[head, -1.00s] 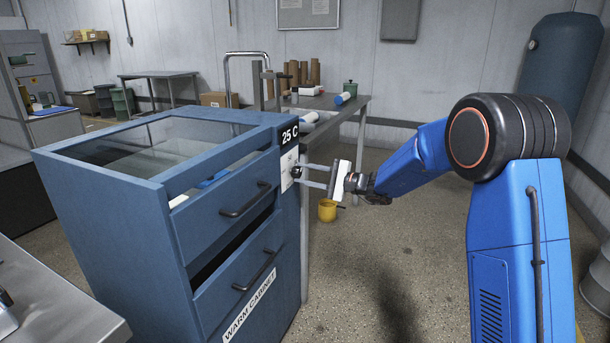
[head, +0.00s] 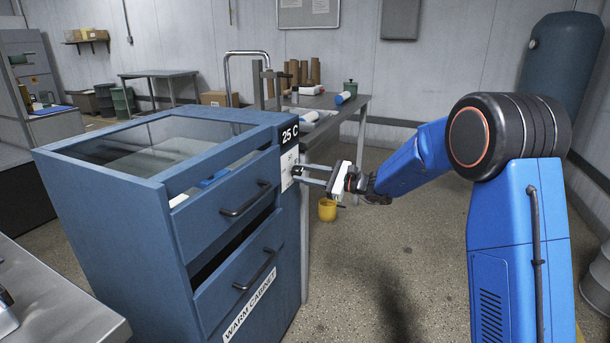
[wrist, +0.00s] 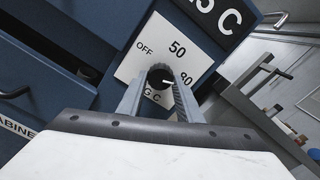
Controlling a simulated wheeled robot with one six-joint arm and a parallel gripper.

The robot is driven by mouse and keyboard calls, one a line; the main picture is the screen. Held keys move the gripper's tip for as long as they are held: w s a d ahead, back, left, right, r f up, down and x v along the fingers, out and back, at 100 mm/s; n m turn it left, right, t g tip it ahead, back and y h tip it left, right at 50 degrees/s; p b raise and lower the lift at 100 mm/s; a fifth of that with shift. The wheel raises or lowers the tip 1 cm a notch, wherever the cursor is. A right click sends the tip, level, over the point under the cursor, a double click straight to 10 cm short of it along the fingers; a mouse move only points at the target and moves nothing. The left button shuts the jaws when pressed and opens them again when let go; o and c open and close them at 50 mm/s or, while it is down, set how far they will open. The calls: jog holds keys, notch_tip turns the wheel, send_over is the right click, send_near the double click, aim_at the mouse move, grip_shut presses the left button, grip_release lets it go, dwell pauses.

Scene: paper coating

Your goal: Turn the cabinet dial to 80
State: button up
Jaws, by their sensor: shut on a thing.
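The blue warm cabinet (head: 105,205) stands at the left, with a black display (head: 288,134) reading 25 C. Below the display is a white dial plate (head: 289,160); in the wrist view the plate (wrist: 140,68) shows OFF, 50 and 80. The dark round dial (wrist: 158,74) sits in its middle. A short white mark by the dial points toward the right, the side of the 80; its exact reading is hard to tell. My gripper (head: 299,174) reaches the plate from the right. In the wrist view its fingers (wrist: 160,80) are shut on the dial, one on each side.
The cabinet has two drawers with dark handles (head: 246,199), the upper slightly open. A metal table (head: 350,106) with bottles and brown tubes stands behind. A yellow bucket (head: 327,210) is on the floor beyond my gripper. Floor at the right of the cabinet is open.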

jog(key=shift+f, duration=0.1)
dwell(0.3)
jog(key=o, duration=1)
jog(key=shift+d, duration=0.1)
jog(key=shift+o, duration=0.2)
jog(key=v, duration=1.7)
jog(key=shift+d, duration=0.15)
jog(key=shift+s, duration=0.1)
